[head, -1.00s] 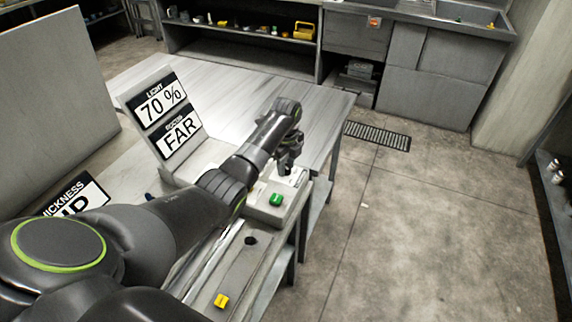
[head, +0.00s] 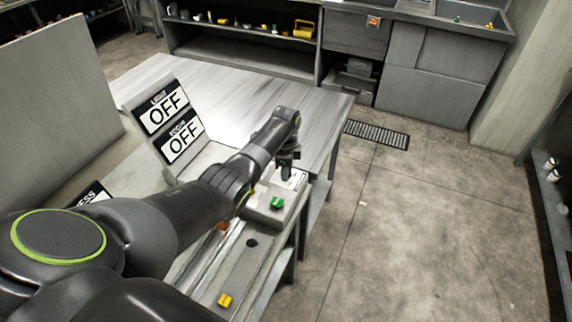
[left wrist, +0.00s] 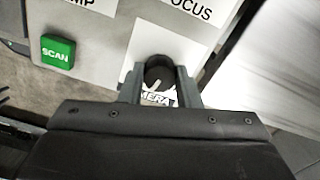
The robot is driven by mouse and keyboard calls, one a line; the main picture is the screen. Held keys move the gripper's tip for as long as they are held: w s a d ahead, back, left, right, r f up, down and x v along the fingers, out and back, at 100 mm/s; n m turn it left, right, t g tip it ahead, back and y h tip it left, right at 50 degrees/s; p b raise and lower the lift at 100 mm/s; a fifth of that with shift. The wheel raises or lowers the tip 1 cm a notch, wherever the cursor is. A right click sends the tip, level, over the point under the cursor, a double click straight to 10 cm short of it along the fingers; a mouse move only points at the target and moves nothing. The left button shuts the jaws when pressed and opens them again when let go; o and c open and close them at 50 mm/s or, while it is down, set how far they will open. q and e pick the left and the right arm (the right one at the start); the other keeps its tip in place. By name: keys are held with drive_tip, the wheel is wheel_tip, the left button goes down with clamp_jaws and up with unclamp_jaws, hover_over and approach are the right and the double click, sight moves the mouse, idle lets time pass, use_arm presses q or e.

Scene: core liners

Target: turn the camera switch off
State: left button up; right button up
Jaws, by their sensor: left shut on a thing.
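The camera switch is a dark round knob (left wrist: 160,72) on a white plate, with a partly covered label ending in "MERA" below it in the left wrist view. My left gripper (left wrist: 160,88) is shut on this knob, one finger at each side. In the head view my left gripper (head: 288,165) points down at the far end of the grey control panel (head: 235,275), and the knob is hidden there. The light sign (head: 166,106) and the focus sign (head: 181,138) both read OFF. My right gripper is not in view.
A green SCAN button (left wrist: 57,52) sits left of the knob and also shows in the head view (head: 277,202). A yellow button (head: 225,300) is on the panel's near part. A grey table (head: 230,95) lies behind; open floor (head: 420,220) is to the right.

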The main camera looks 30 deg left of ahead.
use_arm(q)
drive_tip(key=n+p, duration=0.2)
drive_tip(key=n, duration=0.3)
drive_tip(key=shift+r+n, duration=0.1)
drive_tip(key=shift+n, duration=0.2)
drive_tip(key=n+p, duration=0.1)
drive_tip(key=n, duration=0.2)
drive_tip(key=shift+n, duration=1.4)
drive_tip(key=o, duration=1)
